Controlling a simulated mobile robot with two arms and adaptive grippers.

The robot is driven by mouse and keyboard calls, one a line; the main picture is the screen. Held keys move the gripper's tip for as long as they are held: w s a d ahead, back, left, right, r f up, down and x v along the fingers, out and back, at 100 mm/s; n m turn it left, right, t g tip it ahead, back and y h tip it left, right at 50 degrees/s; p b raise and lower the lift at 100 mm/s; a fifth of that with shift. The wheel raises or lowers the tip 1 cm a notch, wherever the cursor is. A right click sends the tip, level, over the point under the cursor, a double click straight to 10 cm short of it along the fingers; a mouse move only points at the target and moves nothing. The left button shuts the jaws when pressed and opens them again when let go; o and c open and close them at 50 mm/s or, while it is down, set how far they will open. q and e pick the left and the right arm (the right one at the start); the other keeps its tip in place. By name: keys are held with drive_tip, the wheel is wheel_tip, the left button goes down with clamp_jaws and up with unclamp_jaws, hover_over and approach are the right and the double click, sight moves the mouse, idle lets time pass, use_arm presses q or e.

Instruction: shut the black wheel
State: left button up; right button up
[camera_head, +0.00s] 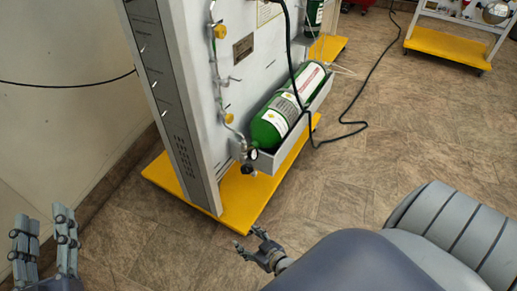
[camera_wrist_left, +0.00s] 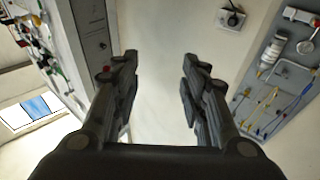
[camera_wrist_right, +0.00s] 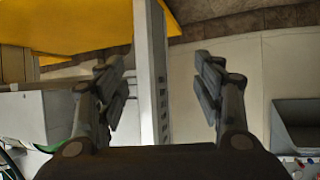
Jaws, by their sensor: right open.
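The black wheel (camera_head: 247,169) is a small dark knob at the near end of the green gas cylinder (camera_head: 268,128), just below a round gauge (camera_head: 253,154). The cylinder lies in a grey tray low on the trainer panel. My right gripper (camera_head: 249,241) is open and empty, below the wheel in the head view and apart from it. Its spread fingers also show in the right wrist view (camera_wrist_right: 165,75), where I cannot make out the wheel. My left gripper (camera_head: 45,226) is open and empty at the lower left, far from the wheel; its fingers show in the left wrist view (camera_wrist_left: 160,75).
The panel (camera_head: 170,90) stands on a yellow base (camera_head: 240,200) that juts out below the cylinder. A black cable (camera_head: 345,135) runs over the floor to the right. Another yellow-based stand (camera_head: 445,45) is at the back right. Brown floor (camera_head: 400,130) between them is open.

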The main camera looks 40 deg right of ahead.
sight(248, 170)
use_arm(q)
wheel_tip(248, 170, up, 3)
drive_tip(key=shift+f+p, duration=0.2)
drive_tip(key=shift+p, duration=0.8)
use_arm(e)
drive_tip(key=s+f+g, duration=0.2)
drive_tip(key=s+f, duration=0.2)
drive_tip(key=s, duration=0.2)
drive_tip(key=shift+a+n+g, duration=0.3)
drive_tip(key=shift+s, duration=0.1)
